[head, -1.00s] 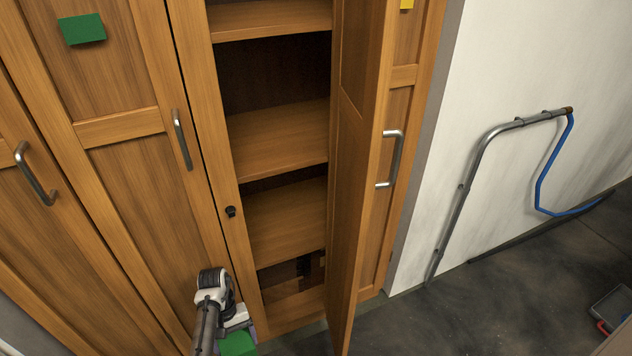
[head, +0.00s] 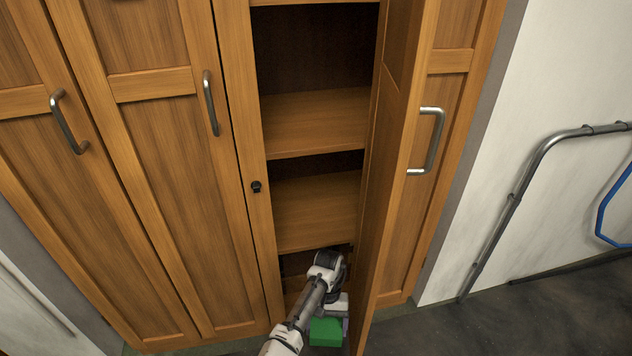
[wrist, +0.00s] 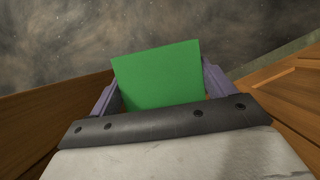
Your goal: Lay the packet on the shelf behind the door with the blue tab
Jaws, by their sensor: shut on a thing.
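The green packet (head: 326,332) is held in my gripper (head: 330,318) low in the head view, in front of the open cabinet bay and left of the open door (head: 385,190). In the wrist view the packet (wrist: 158,78) is between the two purple fingers of my gripper (wrist: 160,90), over the dark floor. The bay has wooden shelves, including a middle shelf (head: 315,122) and a lower shelf (head: 315,212), both bare where visible. My arm hides part of the bay's bottom. No blue tab is visible now.
Closed doors stand left of the bay, one with a bar handle (head: 210,103). The open door's handle (head: 428,140) sticks out to the right. A closed door (head: 445,150) stands behind it. A metal pipe (head: 515,200) runs along the white wall. The visible floor at right is clear.

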